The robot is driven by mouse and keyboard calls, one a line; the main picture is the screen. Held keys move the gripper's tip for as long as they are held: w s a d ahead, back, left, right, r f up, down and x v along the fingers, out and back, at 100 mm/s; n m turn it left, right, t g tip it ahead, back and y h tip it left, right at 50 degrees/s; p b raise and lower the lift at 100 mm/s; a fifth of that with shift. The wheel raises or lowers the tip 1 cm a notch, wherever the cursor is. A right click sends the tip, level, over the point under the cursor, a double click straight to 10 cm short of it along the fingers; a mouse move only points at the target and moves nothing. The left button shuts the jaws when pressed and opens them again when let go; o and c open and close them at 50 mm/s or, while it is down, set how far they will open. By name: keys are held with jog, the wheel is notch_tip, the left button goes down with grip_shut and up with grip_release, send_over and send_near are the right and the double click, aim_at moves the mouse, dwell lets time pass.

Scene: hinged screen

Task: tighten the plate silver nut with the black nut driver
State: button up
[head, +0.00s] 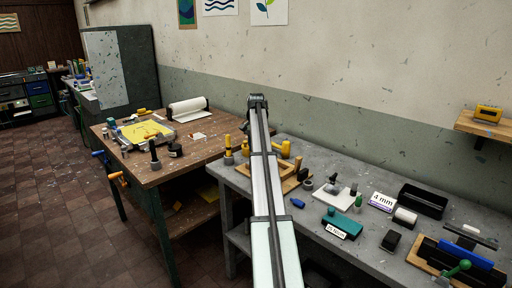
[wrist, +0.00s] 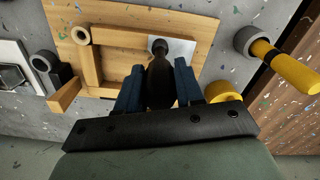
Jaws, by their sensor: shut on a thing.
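In the wrist view my gripper (wrist: 158,84) has its two blue fingers shut on the dark handle of the black nut driver (wrist: 160,78). The driver points away from the gripper, with its far end at the silver nut (wrist: 158,43). The nut shows as a small grey round on the pale plate (wrist: 184,47), which lies on a wooden board. Driver and nut overlap in this view, so I cannot tell whether the driver is seated on it. In the head view my arm hides the gripper and driver.
The wooden fixture (wrist: 126,67) has raised bars and a tan ring (wrist: 81,35). A yellow-handled tool (wrist: 290,72) in a grey ring and a yellow ring (wrist: 222,91) lie right. A grey ring (wrist: 44,62) stands left. The grey bench (head: 325,238) holds several other items.

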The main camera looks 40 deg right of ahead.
jog(key=shift+r, duration=0.1)
jog(key=shift+r, duration=2.3)
